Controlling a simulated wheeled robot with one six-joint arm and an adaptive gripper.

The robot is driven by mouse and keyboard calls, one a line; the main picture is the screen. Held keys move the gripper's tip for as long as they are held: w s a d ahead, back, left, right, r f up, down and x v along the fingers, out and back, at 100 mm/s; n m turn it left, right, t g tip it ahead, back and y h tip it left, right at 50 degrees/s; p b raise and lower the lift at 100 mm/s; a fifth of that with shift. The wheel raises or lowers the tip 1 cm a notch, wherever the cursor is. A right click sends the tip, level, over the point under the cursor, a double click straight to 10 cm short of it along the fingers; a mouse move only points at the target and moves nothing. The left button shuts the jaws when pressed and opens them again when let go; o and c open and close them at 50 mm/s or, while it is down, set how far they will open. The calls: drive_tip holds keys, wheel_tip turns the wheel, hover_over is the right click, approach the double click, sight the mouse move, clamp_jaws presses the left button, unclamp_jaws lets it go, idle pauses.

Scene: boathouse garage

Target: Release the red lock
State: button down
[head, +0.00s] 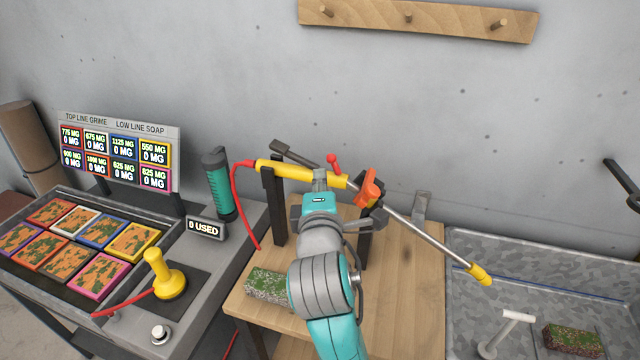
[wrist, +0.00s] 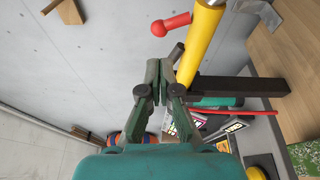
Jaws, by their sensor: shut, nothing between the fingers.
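A yellow spray lance (head: 290,172) rests on dark upright holders above the wooden bench. A small red lever with a round knob (head: 333,163), likely the red lock, sticks up from it. The lever also shows in the wrist view (wrist: 172,25), beside the yellow tube (wrist: 200,45). An orange trigger-like part (head: 370,187) sits further right on the lance. My gripper (wrist: 160,68) is shut and empty, its tips close beside the yellow tube and short of the red lever. Whether it touches the tube I cannot tell. In the head view my arm largely hides the fingers.
A red hose (head: 240,200) runs from the lance's left end. Left stand a display panel (head: 120,130), coloured tiles (head: 100,240) and a yellow joystick (head: 168,275). A mossy block (head: 268,284) lies on the bench (head: 400,310). A metal basin (head: 500,270) is right.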

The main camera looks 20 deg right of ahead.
sight(334, 159)
drive_tip(key=x, duration=0.6)
drive_tip(key=shift+w, duration=0.2)
drive_tip(key=shift+s+d+r+m+t, duration=0.2)
drive_tip(key=shift+d+m+t, duration=0.15)
drive_tip(key=shift+m, duration=0.45)
drive_tip(key=m, duration=0.2)
drive_tip(key=d+m+t+h, duration=0.1)
drive_tip(key=shift+s+r+m, duration=0.4)
drive_tip(key=m, duration=0.1)
drive_tip(key=d+m, duration=0.1)
drive_tip(key=shift+s+r+m+h, duration=0.1)
drive_tip(key=shift+s+m+h, duration=0.2)
drive_tip(key=shift+h, duration=0.1)
drive_tip(key=shift+s+d, duration=0.1)
